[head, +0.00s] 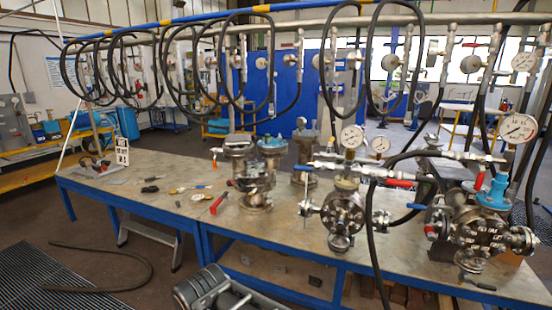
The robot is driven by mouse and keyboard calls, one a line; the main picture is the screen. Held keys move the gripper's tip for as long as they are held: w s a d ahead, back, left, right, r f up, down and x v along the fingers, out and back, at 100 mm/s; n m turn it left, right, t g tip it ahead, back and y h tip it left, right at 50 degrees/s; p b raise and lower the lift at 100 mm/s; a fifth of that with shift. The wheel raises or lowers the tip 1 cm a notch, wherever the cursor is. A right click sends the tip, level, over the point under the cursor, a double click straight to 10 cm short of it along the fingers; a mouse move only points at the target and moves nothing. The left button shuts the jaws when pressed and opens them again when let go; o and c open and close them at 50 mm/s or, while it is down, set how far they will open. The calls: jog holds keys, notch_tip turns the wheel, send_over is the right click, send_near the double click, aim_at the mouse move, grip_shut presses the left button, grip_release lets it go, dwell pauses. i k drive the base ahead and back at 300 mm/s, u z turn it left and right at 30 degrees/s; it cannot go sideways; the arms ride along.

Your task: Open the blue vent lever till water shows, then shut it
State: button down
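Two small blue levers show in the head view, and I cannot tell which is the vent lever. One blue lever (303,168) is at the upper left of the middle flanged vessel (343,212). The other blue lever (416,206) sticks out to the left of the right flanged vessel (482,230). Both look roughly level, but they are too small to tell open from shut. No water is visible at either vessel. A grey and black part of my arm shows at the bottom edge; my gripper's fingers are not in view.
The vessels stand on a long blue-framed workbench (150,200). Black hoses hang from an overhead pipe, one passing in front of the middle vessel (370,240). Pressure gauges (352,136) and red handles (400,183) crowd the vessels. A loose hose (120,252) lies on the floor at left.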

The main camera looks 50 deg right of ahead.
aim_at(307, 169)
jog(key=z, duration=0.25)
jog(key=i, duration=0.75)
jog(key=z, duration=0.55)
